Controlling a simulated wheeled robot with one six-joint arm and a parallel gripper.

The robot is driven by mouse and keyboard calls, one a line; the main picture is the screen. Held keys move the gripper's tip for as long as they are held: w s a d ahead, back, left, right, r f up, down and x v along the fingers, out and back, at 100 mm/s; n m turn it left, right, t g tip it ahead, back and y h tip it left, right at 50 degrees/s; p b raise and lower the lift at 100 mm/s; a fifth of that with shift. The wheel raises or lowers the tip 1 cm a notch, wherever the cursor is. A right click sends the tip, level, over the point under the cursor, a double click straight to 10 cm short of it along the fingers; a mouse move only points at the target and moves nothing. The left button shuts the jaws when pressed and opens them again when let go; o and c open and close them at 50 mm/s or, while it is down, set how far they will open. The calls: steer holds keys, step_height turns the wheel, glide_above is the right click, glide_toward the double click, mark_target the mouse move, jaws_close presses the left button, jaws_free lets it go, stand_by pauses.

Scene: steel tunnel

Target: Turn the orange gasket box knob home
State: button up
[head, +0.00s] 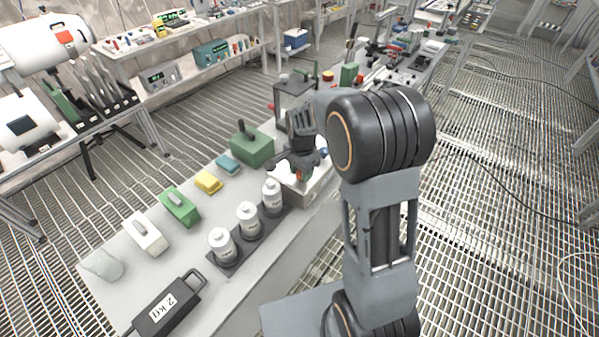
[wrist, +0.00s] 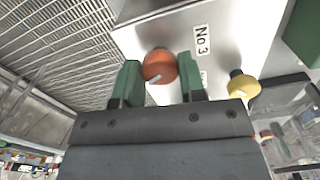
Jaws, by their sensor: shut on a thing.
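The orange knob (wrist: 159,66) sits on a pale metal box face (wrist: 215,30) marked "No 3" in the wrist view. A light pointer mark on the knob slants toward the lower left. My gripper (wrist: 160,76) has its two green-padded fingers on either side of the knob and is shut on it. In the head view, my gripper (head: 301,166) reaches down over the pale box (head: 308,191) on the bench. A little orange of the knob shows beneath it; the rest is hidden by the gripper.
A yellow knob (wrist: 243,86) stands right of my fingers on the same box. In the head view, white bottles (head: 248,218) in a dark rack stand close in front. A green box (head: 251,148) and a dark stand (head: 293,92) are behind and beside.

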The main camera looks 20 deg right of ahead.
steer(key=m, duration=0.7)
steer(key=shift+b, duration=0.3)
steer(key=m, duration=0.4)
steer(key=shift+f+m, duration=0.1)
steer(key=shift+m, duration=0.2)
steer(key=shift+s+m, duration=0.1)
steer(key=shift+m, duration=1.3)
steer(key=o, duration=0.7)
steer(key=shift+s+d, duration=0.1)
steer(key=shift+d, duration=0.05)
steer(key=shift+o, duration=1.1)
steer(key=shift+w+r, duration=0.2)
steer(key=shift+r, duration=0.4)
step_height(320, 180, up, 13)
steer(key=shift+s+f, duration=0.1)
steer(key=shift+f, duration=0.05)
